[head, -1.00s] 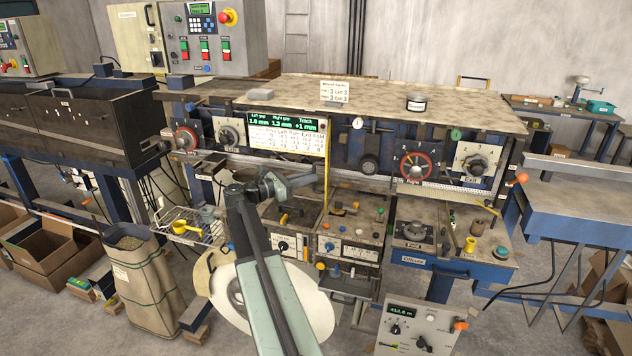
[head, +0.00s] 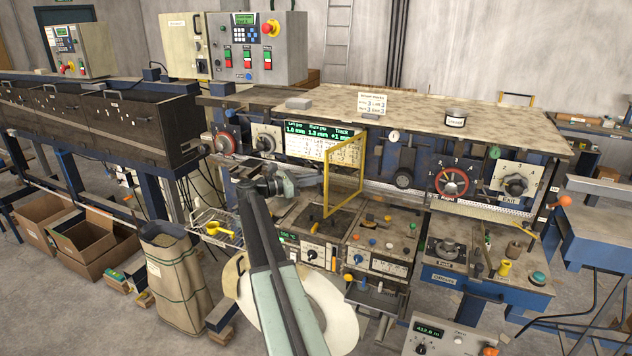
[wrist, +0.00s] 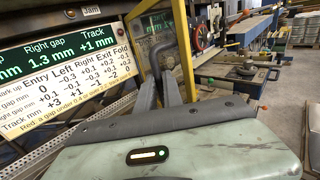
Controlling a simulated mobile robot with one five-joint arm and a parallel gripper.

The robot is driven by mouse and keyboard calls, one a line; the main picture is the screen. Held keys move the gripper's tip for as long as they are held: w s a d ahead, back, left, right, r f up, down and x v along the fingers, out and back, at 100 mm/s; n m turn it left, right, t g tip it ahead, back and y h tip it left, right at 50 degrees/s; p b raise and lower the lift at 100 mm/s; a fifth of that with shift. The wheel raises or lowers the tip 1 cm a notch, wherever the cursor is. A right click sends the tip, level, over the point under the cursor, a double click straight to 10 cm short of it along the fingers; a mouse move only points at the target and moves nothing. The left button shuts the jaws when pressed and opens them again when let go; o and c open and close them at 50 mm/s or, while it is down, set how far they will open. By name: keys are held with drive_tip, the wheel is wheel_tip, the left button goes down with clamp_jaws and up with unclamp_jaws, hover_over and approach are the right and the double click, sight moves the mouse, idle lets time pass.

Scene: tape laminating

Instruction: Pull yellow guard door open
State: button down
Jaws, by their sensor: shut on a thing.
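The yellow guard door (head: 362,165) is an open rectangular frame on the machine front. In the head view it stands swung out at an angle, its near upright at the left and its far upright closer to the machine. My gripper (head: 316,181) is at the near upright. In the wrist view, a thick yellow bar (wrist: 184,55) of the door rises just right of my gripper (wrist: 160,82). The fingers are closed on a bent grey handle (wrist: 159,52); the exact contact is partly hidden.
The gap display (wrist: 45,55) and its printed table are close at the left in the wrist view. A bench of knobs and small tools (head: 385,240) lies below the door. A wire basket (head: 215,225) and a sack (head: 172,275) stand at left.

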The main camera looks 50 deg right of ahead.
drive_tip(key=shift+d, duration=0.15)
drive_tip(key=c, duration=1.6)
unclamp_jaws()
drive_tip(key=shift+o, duration=0.6)
drive_tip(key=shift+d+f, duration=0.15)
drive_tip(key=shift+d, duration=0.1)
drive_tip(key=v, duration=0.8)
drive_tip(key=shift+a, duration=0.2)
